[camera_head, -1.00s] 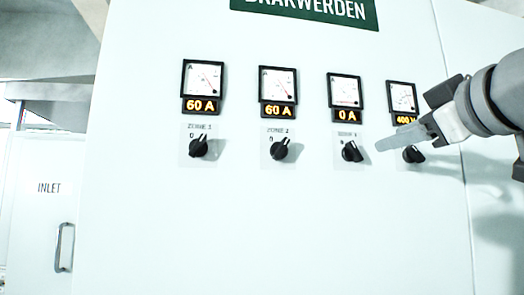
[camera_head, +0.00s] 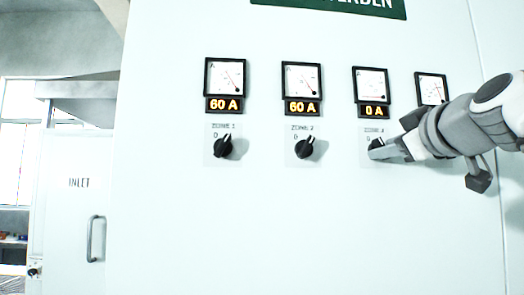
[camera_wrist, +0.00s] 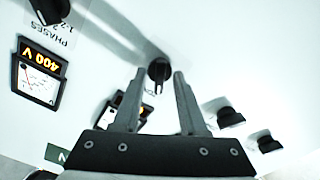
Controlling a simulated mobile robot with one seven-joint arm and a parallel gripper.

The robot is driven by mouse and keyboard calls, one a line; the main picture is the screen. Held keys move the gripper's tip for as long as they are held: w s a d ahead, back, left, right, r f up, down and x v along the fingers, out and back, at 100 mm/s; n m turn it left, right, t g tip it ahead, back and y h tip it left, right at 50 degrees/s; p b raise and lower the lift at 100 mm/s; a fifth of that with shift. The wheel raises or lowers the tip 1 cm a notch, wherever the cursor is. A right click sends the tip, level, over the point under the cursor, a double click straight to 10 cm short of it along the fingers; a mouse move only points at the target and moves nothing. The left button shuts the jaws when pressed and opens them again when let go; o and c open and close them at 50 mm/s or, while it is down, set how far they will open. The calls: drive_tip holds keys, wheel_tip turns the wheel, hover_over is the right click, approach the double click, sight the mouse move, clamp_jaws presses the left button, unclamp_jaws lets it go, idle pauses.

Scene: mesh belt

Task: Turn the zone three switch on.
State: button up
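The zone three switch is a black rotary knob (camera_head: 376,142) on the pale cabinet front, below a meter reading 0 A (camera_head: 373,111). In the head view my gripper (camera_head: 379,153) is in front of it and hides part of it. In the wrist view the same knob (camera_wrist: 159,70) shows between the tips of my gripper (camera_wrist: 158,75). The two fingers are apart, one on each side of the knob, with a visible gap on both sides. I cannot tell how far the tips are from the panel.
The zone one knob (camera_head: 223,147) and zone two knob (camera_head: 304,148) sit to the left, under meters reading 60 A. The 400 V meter (camera_wrist: 36,73) and phases knob (camera_wrist: 48,10) show in the wrist view. A door marked INLET (camera_head: 78,205) stands at far left.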

clamp_jaws()
drive_tip(key=shift+m, duration=0.3)
drive_tip(key=m+b, duration=0.1)
drive_tip(key=m, duration=1)
drive_tip(key=shift+b, duration=0.35)
drive_tip(key=shift+m, duration=0.3)
drive_tip(key=shift+o, duration=0.7)
unclamp_jaws()
